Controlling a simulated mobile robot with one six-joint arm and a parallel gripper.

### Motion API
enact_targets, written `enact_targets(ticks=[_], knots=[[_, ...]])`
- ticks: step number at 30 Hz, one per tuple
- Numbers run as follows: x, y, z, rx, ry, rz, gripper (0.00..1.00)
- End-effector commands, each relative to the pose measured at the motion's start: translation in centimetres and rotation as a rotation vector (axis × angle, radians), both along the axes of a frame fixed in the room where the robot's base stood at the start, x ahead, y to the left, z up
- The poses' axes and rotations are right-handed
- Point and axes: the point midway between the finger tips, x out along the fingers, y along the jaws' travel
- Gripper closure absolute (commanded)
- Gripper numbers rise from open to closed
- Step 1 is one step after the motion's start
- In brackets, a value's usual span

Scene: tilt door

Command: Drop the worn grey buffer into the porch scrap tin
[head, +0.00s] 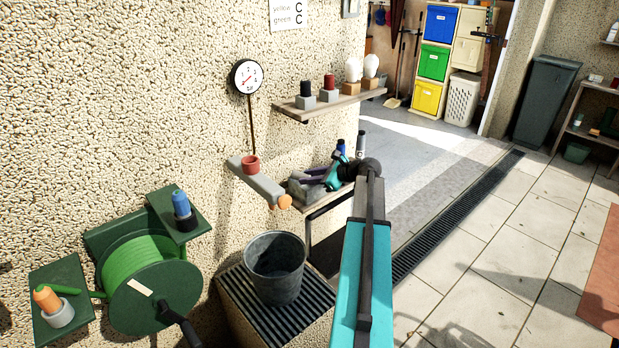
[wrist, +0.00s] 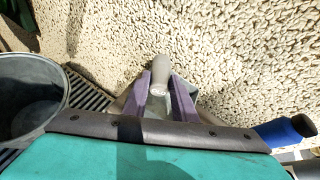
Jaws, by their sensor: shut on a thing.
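The worn grey buffer (wrist: 161,72) stands between the two purple-grey fingers of my gripper (wrist: 160,97) in the wrist view, its rounded top showing past the fingertips. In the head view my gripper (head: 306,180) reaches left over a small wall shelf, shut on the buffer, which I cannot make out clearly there. The scrap tin, a grey metal bucket (head: 275,267), stands upright on a slatted dark grating, below and left of my gripper. The tin (wrist: 30,92) also shows at the left edge in the wrist view. The part of the tin's inside that I see looks empty.
A grey bracket arm (head: 258,181) with a red piece and an orange knob juts from the wall above the tin. A green hose reel (head: 152,285) is at the left. A higher shelf (head: 330,105) holds several small items.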

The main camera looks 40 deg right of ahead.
Motion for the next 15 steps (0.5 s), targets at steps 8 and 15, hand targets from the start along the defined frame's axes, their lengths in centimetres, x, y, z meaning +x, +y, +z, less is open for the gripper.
enact_targets(ticks=[8, 15], knots=[[0.01, -0.01, -0.64, 0.000, 0.000, 0.000, 0.97], [0.01, -0.01, -0.80, 0.000, 0.000, 0.000, 0.59]])
